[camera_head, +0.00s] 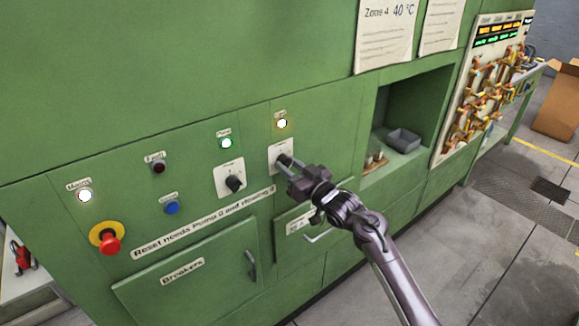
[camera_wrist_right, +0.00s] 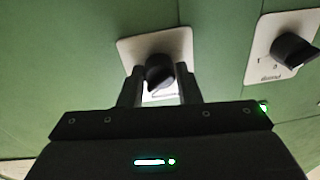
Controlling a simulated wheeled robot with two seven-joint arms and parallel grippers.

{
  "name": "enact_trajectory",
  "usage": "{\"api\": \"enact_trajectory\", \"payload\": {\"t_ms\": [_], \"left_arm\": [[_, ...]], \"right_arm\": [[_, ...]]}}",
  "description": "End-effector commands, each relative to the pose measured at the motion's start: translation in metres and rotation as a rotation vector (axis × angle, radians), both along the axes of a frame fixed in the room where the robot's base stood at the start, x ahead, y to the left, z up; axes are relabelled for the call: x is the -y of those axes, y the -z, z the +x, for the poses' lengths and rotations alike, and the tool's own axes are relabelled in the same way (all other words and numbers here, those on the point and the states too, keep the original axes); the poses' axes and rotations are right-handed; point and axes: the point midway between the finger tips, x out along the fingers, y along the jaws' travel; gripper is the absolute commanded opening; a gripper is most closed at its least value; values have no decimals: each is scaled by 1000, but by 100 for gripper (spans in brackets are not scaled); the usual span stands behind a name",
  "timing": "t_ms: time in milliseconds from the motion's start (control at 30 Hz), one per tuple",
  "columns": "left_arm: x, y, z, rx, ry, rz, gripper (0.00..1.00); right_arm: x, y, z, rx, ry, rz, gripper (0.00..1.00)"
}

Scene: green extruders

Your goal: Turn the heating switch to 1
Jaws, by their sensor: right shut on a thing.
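The heating switch is a black rotary knob on a white plate (camera_head: 275,152) on the green panel. My right gripper (camera_head: 284,164) reaches it from the lower right and is shut on the knob. In the right wrist view the black knob (camera_wrist_right: 158,72) sits between the two fingers, on its white plate (camera_wrist_right: 174,43). The gripper hides part of the plate, and I cannot read the switch's position marks. My left gripper is not in view.
A second black knob (camera_head: 234,183), the pump switch, sits just left. Farther left are a red emergency button (camera_head: 109,243) and a blue button (camera_head: 172,208). A drawer handle (camera_head: 319,236) sticks out below my gripper. An open recess (camera_head: 409,110) lies to the right.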

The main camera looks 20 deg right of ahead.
Motion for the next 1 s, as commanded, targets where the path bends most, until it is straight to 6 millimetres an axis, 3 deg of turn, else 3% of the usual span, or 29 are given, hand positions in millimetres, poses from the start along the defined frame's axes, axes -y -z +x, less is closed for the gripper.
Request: {"api": "enact_trajectory", "payload": {"t_ms": [100,133,267,633,1000], "left_arm": [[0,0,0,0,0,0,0],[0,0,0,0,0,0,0],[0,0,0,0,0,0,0],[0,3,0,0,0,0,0],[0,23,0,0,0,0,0]], "right_arm": [[0,1,0,-1,1,1,8],[0,1,0,-1,1,1,35],[0,1,0,-1,1,0,52],[3,2,-6,0,1,-2,52],[25,9,-58,-1,1,-3,52]]}}
